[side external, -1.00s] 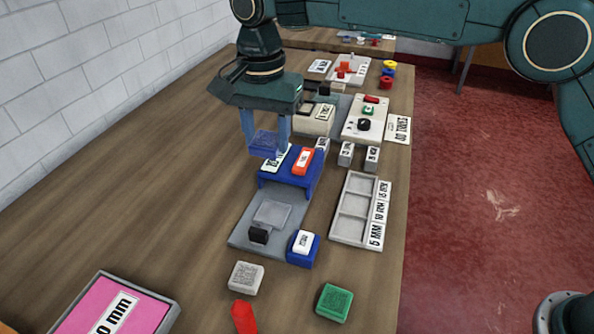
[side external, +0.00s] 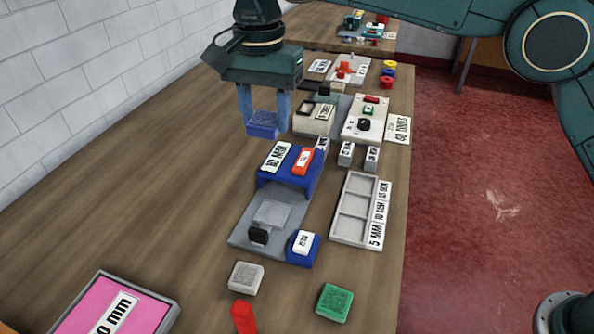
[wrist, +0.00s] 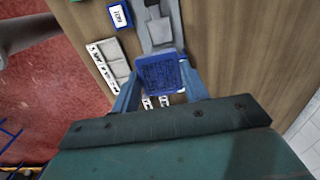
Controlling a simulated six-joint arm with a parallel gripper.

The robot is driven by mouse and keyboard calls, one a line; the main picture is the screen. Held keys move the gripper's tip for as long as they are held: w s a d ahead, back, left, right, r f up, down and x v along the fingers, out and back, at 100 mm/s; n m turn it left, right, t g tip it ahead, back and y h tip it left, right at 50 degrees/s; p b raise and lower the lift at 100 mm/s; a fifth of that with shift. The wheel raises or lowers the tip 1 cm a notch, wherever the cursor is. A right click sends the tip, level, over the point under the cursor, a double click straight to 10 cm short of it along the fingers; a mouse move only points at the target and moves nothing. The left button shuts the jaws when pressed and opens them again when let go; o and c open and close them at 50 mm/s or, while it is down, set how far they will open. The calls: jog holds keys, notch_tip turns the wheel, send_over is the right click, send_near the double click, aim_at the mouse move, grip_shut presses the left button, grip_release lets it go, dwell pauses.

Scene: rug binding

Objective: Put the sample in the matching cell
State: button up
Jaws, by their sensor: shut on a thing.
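My gripper (side external: 264,126) is shut on a blue square sample (side external: 262,122) with a dark printed pattern. It holds the sample in the air, beyond and slightly left of the blue stand. The sample's patterned face shows in the wrist view (wrist: 162,76) between the fingers. A grey tray (side external: 355,204) with three cells in a row stands right of the stand. Its cells look empty. Labels (side external: 379,213) run along its right side; the nearest reads 5 MM, and the others seem to read 10 MM and 15 MM.
The blue stand (side external: 266,182) carries a 10 MM display (side external: 277,157) and an orange switch (side external: 303,160). A grey plate with a blue-and-white block (side external: 303,243) lies in front. Grey (side external: 245,277) and green (side external: 334,302) samples lie nearer. Small labelled blocks (side external: 346,153) stand behind the tray.

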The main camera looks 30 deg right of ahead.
jog(key=shift+w+d+f, duration=0.2)
jog(key=shift+d+f, duration=0.05)
jog(key=shift+d, duration=0.15)
jog(key=d+f+n, duration=0.2)
jog(key=d+f, duration=0.2)
jog(key=d, duration=0.4)
jog(key=d+f+n, duration=0.2)
jog(key=d+f, duration=0.3)
jog(key=d, duration=0.3)
jog(key=d+f+n, duration=0.2)
jog(key=d+f, duration=0.2)
jog(key=d, duration=0.4)
jog(key=shift+d+f+n, duration=0.2)
jog(key=shift+f+n, duration=0.1)
jog(key=shift+f, duration=0.05)
jog(key=s+d+f, duration=0.1)
jog(key=d, duration=0.1)
jog(key=s+d+f+n, duration=0.1)
jog(key=s+d, duration=0.1)
jog(key=s+d+f+n, duration=0.1)
jog(key=d, duration=0.2)
jog(key=shift+s+f, duration=0.25)
jog(key=shift+f, duration=0.15)
jog(key=shift+a, duration=0.1)
